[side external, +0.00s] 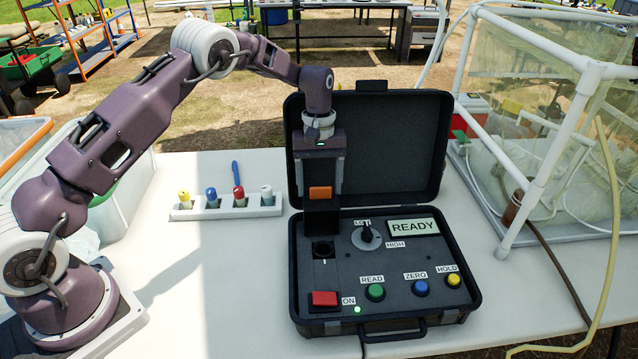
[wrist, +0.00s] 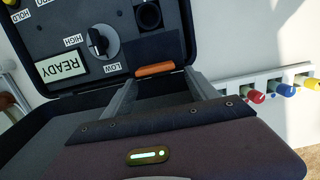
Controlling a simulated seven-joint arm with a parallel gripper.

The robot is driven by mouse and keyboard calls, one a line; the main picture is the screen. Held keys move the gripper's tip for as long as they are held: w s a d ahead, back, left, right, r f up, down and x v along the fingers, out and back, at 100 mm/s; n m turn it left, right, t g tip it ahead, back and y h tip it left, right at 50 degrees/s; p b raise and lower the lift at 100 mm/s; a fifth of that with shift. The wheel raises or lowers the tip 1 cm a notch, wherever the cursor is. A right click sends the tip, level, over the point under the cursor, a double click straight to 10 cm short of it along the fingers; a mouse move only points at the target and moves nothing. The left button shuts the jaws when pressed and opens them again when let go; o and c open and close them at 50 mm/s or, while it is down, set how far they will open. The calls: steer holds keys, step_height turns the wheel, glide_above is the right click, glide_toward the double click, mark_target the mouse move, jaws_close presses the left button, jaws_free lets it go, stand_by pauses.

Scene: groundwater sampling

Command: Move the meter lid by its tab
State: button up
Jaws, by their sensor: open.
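The meter is an open black case (side external: 378,291) on the white table. Its small dark lid (side external: 321,221) stands raised behind the round black well (side external: 323,249), which is uncovered. The lid's orange tab (side external: 320,193) is at its top edge; the tab also shows in the wrist view (wrist: 154,69). My gripper (side external: 319,187) points down over the lid, open, with one finger at each side of the tab. In the wrist view the tab lies between the fingertips (wrist: 160,78). I cannot tell whether either finger touches it.
The case's large cover (side external: 405,150) stands open close behind my gripper. The panel has a dial (side external: 366,238), a READY display (side external: 413,227) and several coloured buttons. A white rack (side external: 225,207) with coloured caps is to the left. A white pipe frame (side external: 535,185) stands right.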

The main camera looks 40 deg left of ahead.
steer(key=s+d, duration=0.6)
steer(key=s, duration=0.1)
steer(key=s+d, duration=0.3)
steer(key=d, duration=0.1)
steer(key=shift+s+d+f, duration=0.1)
steer(key=shift+s+f, duration=0.05)
steer(key=shift+f, duration=0.25)
steer(key=s+d+f, duration=0.1)
steer(key=s+d+f+t+y, duration=0.1)
steer(key=shift+f, duration=0.35)
step_height(320, 180, up, 15)
steer(key=s+a+m+t, duration=0.1)
steer(key=s+a+m, duration=0.1)
steer(key=a, duration=0.1)
steer(key=s+a+r+m+t, duration=0.2)
steer(key=s+a+r+m, duration=0.1)
steer(key=s+r, duration=0.6)
step_height(320, 180, up, 2)
steer(key=shift+s+a+r, duration=0.1)
steer(key=shift+s+a, duration=0.15)
steer(key=shift+a, duration=0.45)
